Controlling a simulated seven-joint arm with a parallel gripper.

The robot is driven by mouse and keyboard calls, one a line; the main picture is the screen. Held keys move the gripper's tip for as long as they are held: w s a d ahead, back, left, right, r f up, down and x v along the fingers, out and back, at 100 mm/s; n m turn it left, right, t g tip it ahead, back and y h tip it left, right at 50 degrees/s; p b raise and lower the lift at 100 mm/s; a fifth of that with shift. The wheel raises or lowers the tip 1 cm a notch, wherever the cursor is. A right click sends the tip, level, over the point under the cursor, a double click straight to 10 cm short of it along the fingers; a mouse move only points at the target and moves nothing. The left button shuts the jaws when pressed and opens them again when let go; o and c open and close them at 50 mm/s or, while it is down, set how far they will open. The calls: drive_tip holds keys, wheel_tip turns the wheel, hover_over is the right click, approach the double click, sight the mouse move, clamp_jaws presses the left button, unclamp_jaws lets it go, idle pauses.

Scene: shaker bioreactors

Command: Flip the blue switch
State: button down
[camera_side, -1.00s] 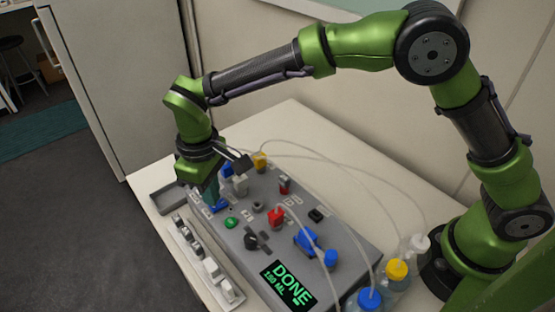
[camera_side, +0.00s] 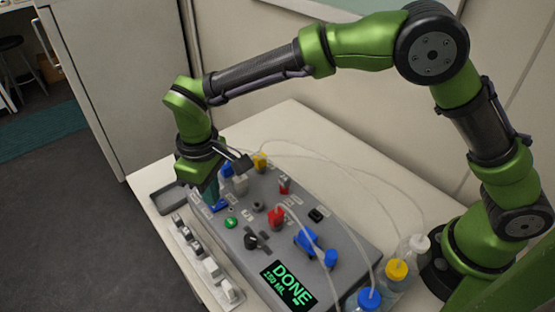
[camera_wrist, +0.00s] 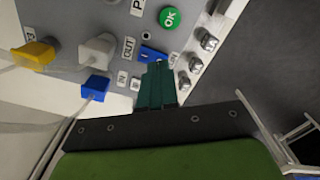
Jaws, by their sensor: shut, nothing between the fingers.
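The blue switch (camera_side: 218,206) is on the grey control panel's far left part, partly covered by my gripper. It also shows in the wrist view (camera_wrist: 150,53), just beyond the fingertips, beside the OUT label. My gripper (camera_side: 212,196) points down with its teal fingers together and nothing between them. In the wrist view the fingertips (camera_wrist: 157,64) are at the switch's near edge. They look very close to it or touching; I cannot tell which. Which way the switch is tipped is not clear.
The green OK button (camera_side: 231,223) is near the switch. White (camera_wrist: 97,50), blue (camera_wrist: 95,88) and yellow (camera_wrist: 35,55) fittings stand close by. A white rack (camera_side: 212,280) runs along the panel's left side. The display (camera_side: 289,287) reads DONE. Capped bottles stand at right, with thin tubes above the panel.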

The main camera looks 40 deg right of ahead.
sight(224, 210)
drive_tip(key=shift+f, duration=1)
idle(0.7)
drive_tip(key=shift+r, duration=3.55)
drive_tip(key=shift+w+a, duration=0.1)
drive_tip(key=shift+s+d+f+m, duration=0.3)
drive_tip(key=shift+s+d+f, duration=0.2)
drive_tip(key=shift+s+d, duration=0.35)
drive_tip(key=s+d+r+m+t, duration=0.2)
drive_tip(key=s+d, duration=0.3)
drive_tip(key=d, duration=0.3)
drive_tip(key=s+d+r+m+t+y, duration=0.1)
drive_tip(key=s+d+r+m, duration=0.3)
drive_tip(key=d, duration=0.5)
drive_tip(key=s+d+r+m+t+y, duration=0.1)
drive_tip(key=s+d+r+m+t, duration=0.2)
drive_tip(key=s+d, duration=0.3)
drive_tip(key=d+r+t, duration=0.1)
drive_tip(key=d, duration=0.2)
drive_tip(key=shift+d+r, duration=0.15)
drive_tip(key=shift+r, duration=0.05)
